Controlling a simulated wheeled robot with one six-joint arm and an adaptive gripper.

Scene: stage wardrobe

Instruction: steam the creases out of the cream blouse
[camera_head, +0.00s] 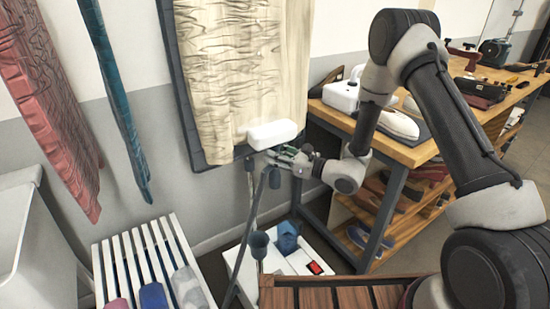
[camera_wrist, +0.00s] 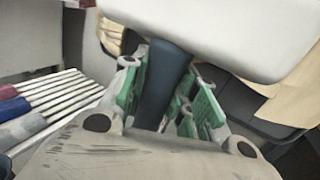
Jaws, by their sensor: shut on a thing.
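The cream blouse (camera_head: 235,65) hangs against a dark board on the wall. Creases show over its left and upper middle, while its right side looks smoother. My gripper (camera_head: 283,157) is shut on the dark handle of the steamer; the handle (camera_wrist: 165,85) shows between the green finger pads in the wrist view. The white steamer head (camera_head: 272,133) is in front of the blouse's lower part and hides some of it. I cannot tell whether it touches the cloth. The head (camera_wrist: 225,28) fills the top of the wrist view.
The white steamer base (camera_head: 248,283) with a blue tank (camera_head: 287,240) stands below, by a pole and hose. A slatted bench (camera_head: 125,265) is at lower left. A wooden worktable (camera_head: 405,150) stands close on the right. Pink (camera_head: 50,120) and teal (camera_head: 118,100) garments hang left.

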